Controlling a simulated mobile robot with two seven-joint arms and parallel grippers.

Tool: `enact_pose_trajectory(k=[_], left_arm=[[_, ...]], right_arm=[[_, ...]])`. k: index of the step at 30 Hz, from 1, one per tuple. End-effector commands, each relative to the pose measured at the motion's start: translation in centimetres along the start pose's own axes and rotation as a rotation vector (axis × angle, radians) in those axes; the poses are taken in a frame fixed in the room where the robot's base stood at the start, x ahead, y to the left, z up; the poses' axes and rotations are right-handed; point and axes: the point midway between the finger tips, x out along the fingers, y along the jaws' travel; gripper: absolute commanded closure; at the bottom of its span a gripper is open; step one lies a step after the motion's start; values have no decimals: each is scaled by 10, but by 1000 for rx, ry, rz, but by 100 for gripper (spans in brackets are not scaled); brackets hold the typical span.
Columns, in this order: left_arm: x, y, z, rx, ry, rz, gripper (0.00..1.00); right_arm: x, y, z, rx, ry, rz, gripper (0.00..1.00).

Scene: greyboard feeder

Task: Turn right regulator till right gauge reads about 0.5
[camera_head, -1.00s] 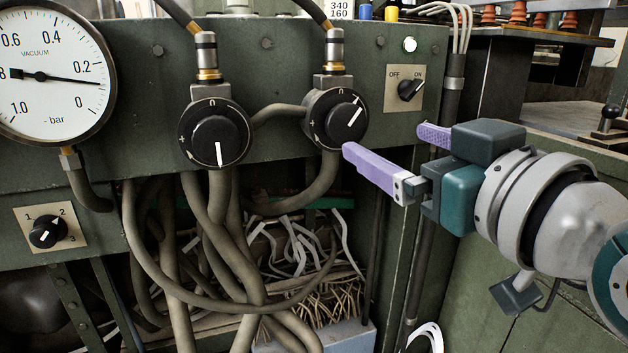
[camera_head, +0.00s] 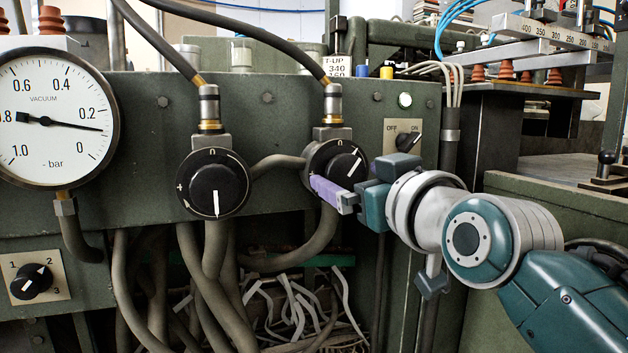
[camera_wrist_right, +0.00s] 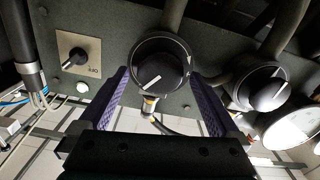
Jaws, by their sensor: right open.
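The right regulator (camera_head: 347,164) is a black round knob with a white line pointing up and right. My right gripper (camera_head: 330,184) is open at this knob. In the right wrist view, its two purple fingers stand on either side of the knob (camera_wrist_right: 160,76), with gaps visible; contact cannot be told. In the head view the far finger is hidden. One vacuum gauge (camera_head: 52,160) shows at the left, its needle between 0.2 and 0, roughly 0.1. It also shows partly in the wrist view (camera_wrist_right: 292,130). My left gripper is not in view.
A second regulator knob (camera_head: 218,188) sits to the left, its line pointing down. An OFF/ON switch (camera_head: 406,141) is just above my right gripper. A numbered selector switch (camera_head: 32,281) is at lower left. Hoses (camera_head: 215,262) hang below the knobs.

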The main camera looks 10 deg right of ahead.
Motion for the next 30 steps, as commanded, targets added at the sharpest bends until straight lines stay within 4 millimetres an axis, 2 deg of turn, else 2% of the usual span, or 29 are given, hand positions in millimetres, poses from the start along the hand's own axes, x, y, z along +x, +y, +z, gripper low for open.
enact_pose_trajectory(k=[6, 27, 30], left_arm=[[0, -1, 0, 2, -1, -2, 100], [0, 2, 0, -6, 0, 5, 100], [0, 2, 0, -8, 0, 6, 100]], right_arm=[[0, 0, 0, 0, 0, 0, 3], [0, 0, 0, 0, 0, 0, 82], [0, 0, 0, 0, 0, 0, 88]])
